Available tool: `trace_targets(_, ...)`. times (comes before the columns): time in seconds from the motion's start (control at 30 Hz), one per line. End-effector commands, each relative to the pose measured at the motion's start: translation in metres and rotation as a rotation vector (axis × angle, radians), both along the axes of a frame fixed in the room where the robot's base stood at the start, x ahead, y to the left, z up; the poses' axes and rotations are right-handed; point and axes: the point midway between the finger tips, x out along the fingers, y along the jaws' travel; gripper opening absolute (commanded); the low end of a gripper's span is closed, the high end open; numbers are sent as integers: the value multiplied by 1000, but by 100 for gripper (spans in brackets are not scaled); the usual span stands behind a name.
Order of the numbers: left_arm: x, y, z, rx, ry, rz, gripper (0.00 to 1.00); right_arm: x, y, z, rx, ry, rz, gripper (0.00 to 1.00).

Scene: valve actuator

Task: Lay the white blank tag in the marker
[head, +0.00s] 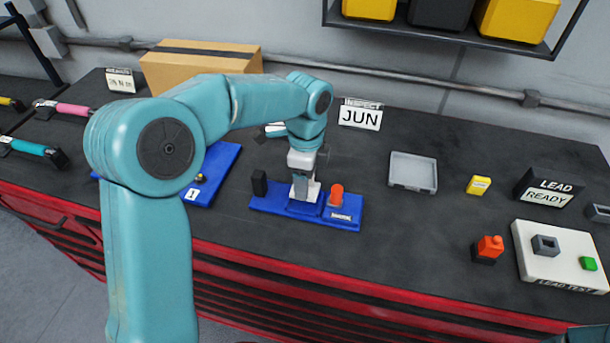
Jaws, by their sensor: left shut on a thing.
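The marker is a blue base (267,204) with a black post at its left and a red knob (336,194) at its right, on the dark bench. My left gripper (304,193) points down over the middle of the marker, between the post and the knob. It is shut on the white blank tag (315,190), of which only a small pale part shows beside the fingers. The fingers hide the rest, and I cannot tell if the tag touches the marker. My right gripper is not in view.
A grey tray (413,172) and a yellow block (478,185) lie right of the marker. The white lead test board (545,277) is farther right, beside a red-orange button (488,249). A JUN sign (360,116) and a cardboard box (200,68) stand behind.

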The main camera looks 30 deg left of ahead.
Motion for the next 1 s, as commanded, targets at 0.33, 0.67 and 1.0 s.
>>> trace_targets(0.33, 1, 0, -17, 0, 0, 0, 13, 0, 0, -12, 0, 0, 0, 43)
trace_targets(0.67, 1, 0, -17, 0, 0, 0, 13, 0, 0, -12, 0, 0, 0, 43)
trace_targets(1.0, 1, 1, -17, 0, -1, 0, 13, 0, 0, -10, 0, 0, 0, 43)
